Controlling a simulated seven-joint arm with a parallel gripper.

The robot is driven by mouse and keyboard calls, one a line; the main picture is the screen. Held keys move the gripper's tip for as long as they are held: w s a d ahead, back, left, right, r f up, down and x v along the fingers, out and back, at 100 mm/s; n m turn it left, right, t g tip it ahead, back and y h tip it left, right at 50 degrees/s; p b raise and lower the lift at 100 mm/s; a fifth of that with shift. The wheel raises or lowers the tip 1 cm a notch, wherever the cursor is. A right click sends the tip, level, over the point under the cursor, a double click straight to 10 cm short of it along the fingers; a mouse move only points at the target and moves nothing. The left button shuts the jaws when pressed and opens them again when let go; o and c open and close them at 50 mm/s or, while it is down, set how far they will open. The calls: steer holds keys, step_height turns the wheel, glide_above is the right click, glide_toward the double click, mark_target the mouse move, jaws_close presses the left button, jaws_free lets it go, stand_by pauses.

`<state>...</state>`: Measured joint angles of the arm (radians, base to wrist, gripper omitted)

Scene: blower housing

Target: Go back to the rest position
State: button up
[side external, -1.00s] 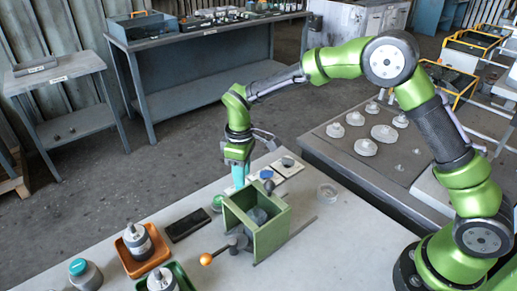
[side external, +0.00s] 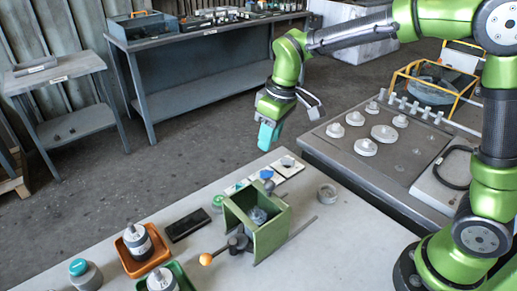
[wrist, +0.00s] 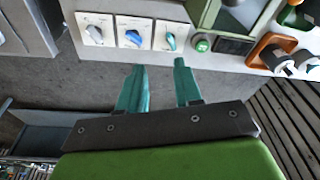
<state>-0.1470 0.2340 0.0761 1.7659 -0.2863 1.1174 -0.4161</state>
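My gripper (side external: 268,137) hangs in the air above and beyond the far edge of the light workbench (side external: 335,245), clear of everything on it. In the wrist view its two teal fingers (wrist: 159,66) stand apart with only floor showing between them, so it is open and empty. The green blower housing (side external: 272,238) stands on the bench with a grey round part (side external: 258,215) inside it. A lever with an orange ball (side external: 206,259) sticks out at its near left.
White switch plates (wrist: 96,32), a green button (wrist: 201,44) and a black block (side external: 187,225) lie along the bench. An orange tray (side external: 130,262) holds a motor-like part (side external: 137,239). A side table (side external: 340,160) carries several pale discs. Free air surrounds my gripper.

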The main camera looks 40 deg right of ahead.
steer(key=s+d+r+m+t, duration=0.2)
steer(key=s+d+r+m, duration=0.1)
steer(key=s, duration=0.6)
steer(key=s+d+r+m+t+y, duration=0.1)
steer(key=s+d+r+m+t, duration=0.2)
steer(key=s, duration=0.6)
steer(key=shift+s+d+r+m, duration=0.15)
steer(key=shift+s+d+m, duration=0.05)
steer(key=shift+m, duration=0.7)
